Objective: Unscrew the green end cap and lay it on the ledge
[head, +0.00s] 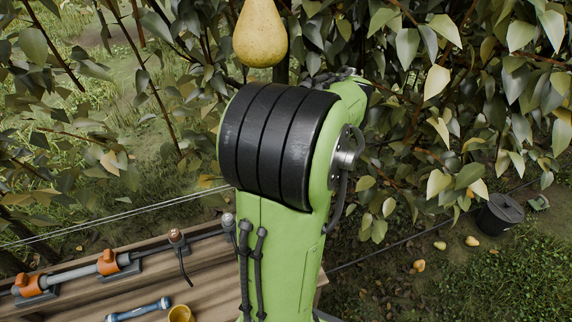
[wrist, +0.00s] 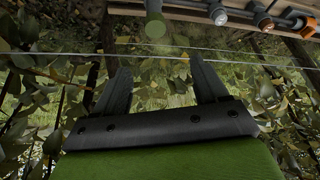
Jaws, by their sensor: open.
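A green round end cap (wrist: 155,27) shows at the top middle of the wrist view, on a pale green-grey cylindrical part by the wooden ledge (wrist: 190,14). My gripper (wrist: 159,64) is open and empty, its two dark fingers spread wide. In the picture the cap lies beyond the fingertips, between their lines and apart from them. The ledge also shows at the lower left of the head view (head: 90,284). There my own arm blocks part of the view, and I see neither the green cap nor my gripper.
A pear (head: 260,32) hangs beside my arm. Wires and leafy branches surround it. A dark bucket (head: 499,214) stands at right.

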